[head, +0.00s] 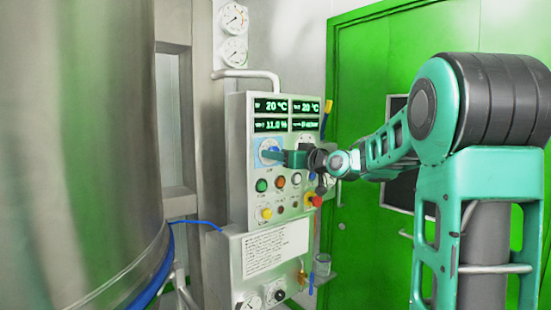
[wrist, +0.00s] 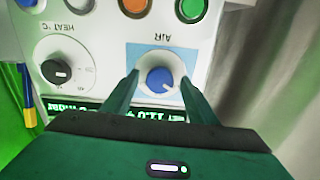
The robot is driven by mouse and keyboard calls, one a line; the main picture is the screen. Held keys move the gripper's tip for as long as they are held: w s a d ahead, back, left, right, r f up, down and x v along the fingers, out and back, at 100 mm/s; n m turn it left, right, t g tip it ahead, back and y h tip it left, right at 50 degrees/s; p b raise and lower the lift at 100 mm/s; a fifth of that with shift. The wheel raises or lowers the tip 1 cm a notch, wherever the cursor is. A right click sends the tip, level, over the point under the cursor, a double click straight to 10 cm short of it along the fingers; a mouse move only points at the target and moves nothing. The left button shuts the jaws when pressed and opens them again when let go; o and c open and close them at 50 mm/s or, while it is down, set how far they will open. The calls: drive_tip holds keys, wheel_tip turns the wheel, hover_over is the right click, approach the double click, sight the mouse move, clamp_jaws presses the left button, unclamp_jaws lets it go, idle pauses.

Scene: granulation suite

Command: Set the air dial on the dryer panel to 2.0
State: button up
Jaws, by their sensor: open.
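The dryer panel (head: 238,180) is a pale box on the wall with lit green displays. The air dial (wrist: 160,80) is a blue knob on a light round base with a blue square behind it, labelled AIR. It shows upside down in the wrist view. In the head view the air dial (head: 267,146) is partly hidden by my gripper (head: 284,157). In the wrist view my gripper (wrist: 160,76) is open, with one finger on each side of the dial. Gaps show between the fingers and the blue knob. The scale reading is too small to tell.
A black heat dial (wrist: 57,71) sits beside the air dial. Green (head: 261,185), orange (head: 279,181) and white (head: 296,179) buttons lie just below it. A red knob (head: 316,201) sticks out lower right. A large steel vessel (head: 85,150) stands left of the panel.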

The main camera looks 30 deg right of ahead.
drive_tip(key=shift+w, duration=0.1)
drive_tip(key=c, duration=1.1)
drive_tip(key=shift+o, duration=0.2)
drive_tip(key=shift+a, duration=0.1)
drive_tip(key=m, duration=1.1)
drive_tip(key=shift+m, duration=0.3)
drive_tip(key=shift+d+f, duration=0.1)
drive_tip(key=shift+d, duration=0.1)
